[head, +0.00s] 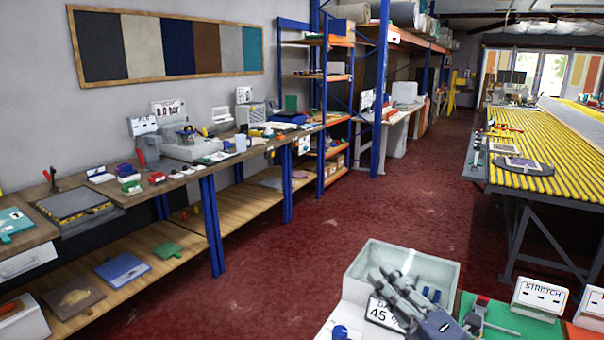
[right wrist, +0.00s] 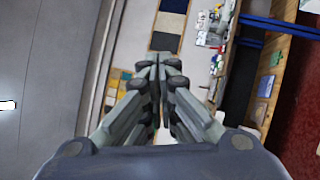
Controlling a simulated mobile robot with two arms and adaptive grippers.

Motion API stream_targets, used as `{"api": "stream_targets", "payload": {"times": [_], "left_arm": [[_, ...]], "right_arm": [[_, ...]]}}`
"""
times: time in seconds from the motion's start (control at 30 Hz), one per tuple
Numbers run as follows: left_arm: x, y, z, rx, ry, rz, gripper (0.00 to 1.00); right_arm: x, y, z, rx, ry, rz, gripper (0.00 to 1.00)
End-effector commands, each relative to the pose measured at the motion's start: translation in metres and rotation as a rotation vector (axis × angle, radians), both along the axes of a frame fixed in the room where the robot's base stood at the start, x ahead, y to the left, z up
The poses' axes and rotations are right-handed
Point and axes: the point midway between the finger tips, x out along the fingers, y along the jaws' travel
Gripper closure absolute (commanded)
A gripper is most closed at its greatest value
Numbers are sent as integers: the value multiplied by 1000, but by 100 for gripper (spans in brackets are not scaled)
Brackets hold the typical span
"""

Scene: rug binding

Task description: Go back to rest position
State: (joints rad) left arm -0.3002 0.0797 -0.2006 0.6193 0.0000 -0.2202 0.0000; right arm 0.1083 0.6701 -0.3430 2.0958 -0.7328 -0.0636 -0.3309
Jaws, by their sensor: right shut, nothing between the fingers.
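My right gripper (head: 382,284) shows at the bottom of the head view, pointing up and to the left. It is shut, with nothing between its fingers. In the picture it overlaps the near side of a pale grey bin (head: 362,262) and a small sign reading 45 (head: 380,313). I cannot tell whether it touches either. In the right wrist view the fingertips (right wrist: 157,62) meet in the middle, and the room behind appears turned on its side. My left gripper is not in view.
A STRETCH sign (head: 540,296) stands right of my right gripper, near a green mat (head: 490,317). A long workbench (head: 100,187) with tools runs along the left wall. A yellow-striped table (head: 560,176) stands at the right. The red floor (head: 300,235) between them is clear.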

Motion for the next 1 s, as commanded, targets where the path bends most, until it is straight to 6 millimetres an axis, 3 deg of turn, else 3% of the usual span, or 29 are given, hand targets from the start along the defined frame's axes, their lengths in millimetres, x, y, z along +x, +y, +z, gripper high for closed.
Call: {"api": "stream_targets", "payload": {"times": [0.17,0.23,0.37,0.43,0.6,0.7,0.97,1.0], "left_arm": [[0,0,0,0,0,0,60],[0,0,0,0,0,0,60],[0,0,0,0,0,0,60],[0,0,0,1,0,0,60],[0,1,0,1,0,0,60],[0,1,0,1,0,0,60],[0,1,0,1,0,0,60],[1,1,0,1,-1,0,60]], "right_arm": [[-6,-44,-56,383,315,-229,100],[-16,-60,-88,519,450,-325,100],[-51,-81,-155,748,717,-506,100],[-78,-87,-191,854,862,-605,100],[-152,-84,-258,1041,1173,-812,100],[-192,-77,-282,1109,1318,-910,100],[-295,-52,-316,1220,1655,-1132,100],[-291,-52,-327,1216,1658,-1138,100]]}}
